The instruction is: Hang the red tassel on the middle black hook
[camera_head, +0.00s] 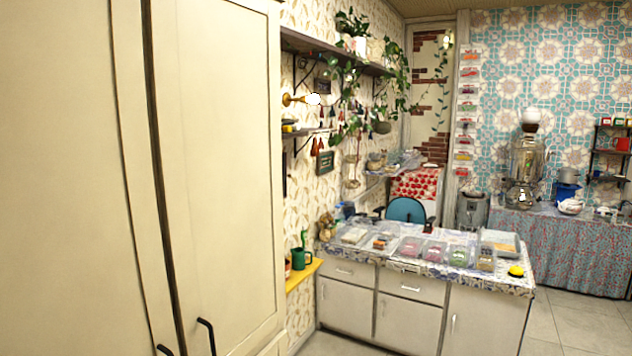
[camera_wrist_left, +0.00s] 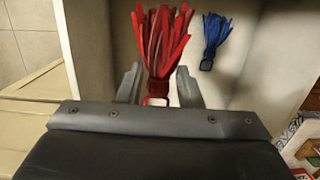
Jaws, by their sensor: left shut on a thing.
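The red tassel (camera_wrist_left: 160,42) shows in the left wrist view, its strands fanned out beyond the fingertips and its small loop near the gripper body. My left gripper (camera_wrist_left: 158,88) is shut on this tassel, with a finger on each side of it. The middle black hook cannot be made out for certain in either view. In the head view, small dark and reddish hanging things (camera_head: 318,146) show below the wall shelves, too small to tell apart. Neither of my grippers shows in the head view.
A blue tassel (camera_wrist_left: 214,36) lies on a pale surface right of the red one, beside a pale panel edge. In the head view, a tall cream cabinet (camera_head: 215,150) fills the left. A counter (camera_head: 420,262) with several clear boxes stands beyond it. Tiled floor (camera_head: 570,325) is free at right.

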